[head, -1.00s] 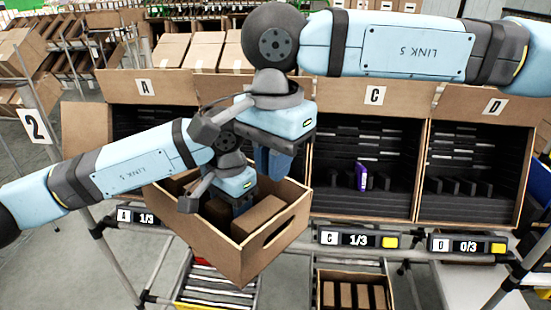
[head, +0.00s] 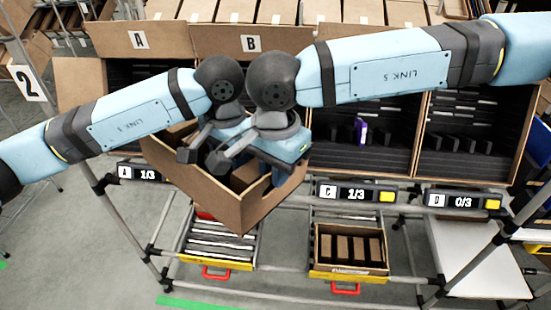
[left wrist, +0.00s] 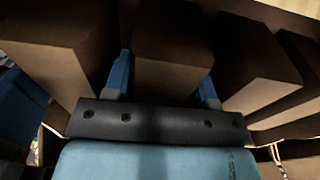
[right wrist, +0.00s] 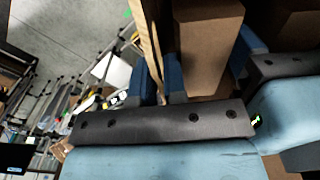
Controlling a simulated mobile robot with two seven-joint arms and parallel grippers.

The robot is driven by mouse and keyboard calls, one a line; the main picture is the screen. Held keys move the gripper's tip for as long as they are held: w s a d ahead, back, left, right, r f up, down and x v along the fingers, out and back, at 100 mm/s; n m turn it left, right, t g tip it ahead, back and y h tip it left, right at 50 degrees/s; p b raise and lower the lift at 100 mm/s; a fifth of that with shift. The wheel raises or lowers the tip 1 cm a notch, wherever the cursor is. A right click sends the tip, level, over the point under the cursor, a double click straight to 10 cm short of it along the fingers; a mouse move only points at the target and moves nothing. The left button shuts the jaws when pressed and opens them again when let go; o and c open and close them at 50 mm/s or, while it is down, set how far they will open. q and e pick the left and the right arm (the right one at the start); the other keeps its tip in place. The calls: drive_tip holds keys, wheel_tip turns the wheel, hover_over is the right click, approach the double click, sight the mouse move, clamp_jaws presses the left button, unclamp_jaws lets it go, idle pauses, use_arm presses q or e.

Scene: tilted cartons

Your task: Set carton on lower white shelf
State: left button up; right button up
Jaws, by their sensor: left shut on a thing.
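The open brown carton (head: 205,195) hangs tilted in front of the rack, one corner low toward me, with brown boxes inside. My left gripper reaches into it; its fingers are hidden in the head view. In the left wrist view my left gripper (left wrist: 165,95) is shut on a brown box (left wrist: 172,45), one finger on each side. My right gripper (head: 262,182) is at the carton's right part. In the right wrist view my right gripper (right wrist: 161,88) has its close-set fingers on both sides of the carton wall (right wrist: 150,35). The lower white shelf (head: 478,265) is bare at the lower right.
Open cartons with dark inserts, such as the one marked C (head: 375,65), line the rack. Below are an empty roller lane (head: 218,242) and a box of brown packs (head: 350,268). A rack post (head: 505,235) stands beside the white shelf.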

use_arm(q)
drive_tip(key=shift+d+r, duration=0.15)
drive_tip(key=shift+s, duration=0.1)
drive_tip(key=o, duration=1.1)
drive_tip(key=shift+d, duration=0.1)
